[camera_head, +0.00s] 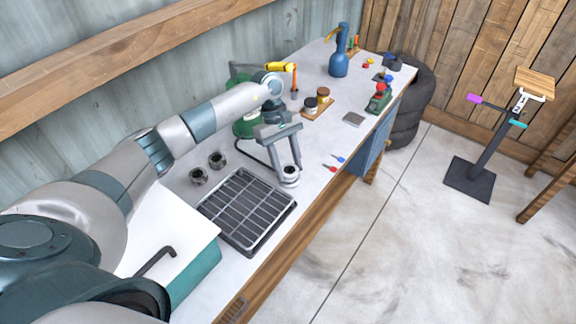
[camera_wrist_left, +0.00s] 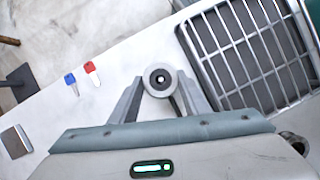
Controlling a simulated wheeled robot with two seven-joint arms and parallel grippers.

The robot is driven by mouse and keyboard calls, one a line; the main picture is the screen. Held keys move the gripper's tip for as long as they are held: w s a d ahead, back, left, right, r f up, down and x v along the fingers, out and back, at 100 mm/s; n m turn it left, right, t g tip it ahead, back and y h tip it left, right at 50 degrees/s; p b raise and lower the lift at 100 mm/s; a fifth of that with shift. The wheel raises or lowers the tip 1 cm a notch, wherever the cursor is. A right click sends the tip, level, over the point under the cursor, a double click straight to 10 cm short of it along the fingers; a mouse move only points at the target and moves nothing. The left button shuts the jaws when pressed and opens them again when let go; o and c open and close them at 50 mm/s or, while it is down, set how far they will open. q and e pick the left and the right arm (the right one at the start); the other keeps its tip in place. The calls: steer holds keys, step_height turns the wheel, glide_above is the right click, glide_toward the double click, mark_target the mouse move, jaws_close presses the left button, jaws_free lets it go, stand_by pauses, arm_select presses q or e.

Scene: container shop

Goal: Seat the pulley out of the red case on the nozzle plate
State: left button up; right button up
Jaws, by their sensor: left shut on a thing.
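My left gripper (camera_head: 289,168) points down over the workbench, beside the right edge of the black gridded tray. It is shut on a grey, ring-shaped pulley (camera_head: 290,180), which has a dark centre. In the left wrist view the pulley (camera_wrist_left: 160,80) sits between the two fingertips of the left gripper (camera_wrist_left: 160,92), with its round face toward the camera. I cannot tell whether it touches the bench. No red case is plainly visible. A small grey square plate (camera_head: 353,119) lies farther along the bench; I cannot tell if it is the nozzle plate. My right gripper is not in view.
The gridded tray (camera_head: 205,210) lies near the bench front. Two dark round parts (camera_head: 198,175) stand behind it. Red (camera_wrist_left: 92,70) and blue (camera_wrist_left: 71,82) handled tools lie near the bench edge. Jars on a board (camera_head: 318,108) and a blue bottle (camera_head: 339,60) stand farther back.

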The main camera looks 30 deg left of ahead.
arm_select(q)
steer(key=shift+f, duration=0.15)
steer(key=o, duration=1.3)
steer(key=shift+b+v, duration=0.55)
steer(key=shift+v, duration=0.2)
steer(key=shift+b+v, duration=1.15)
steer(key=shift+v, duration=1.9)
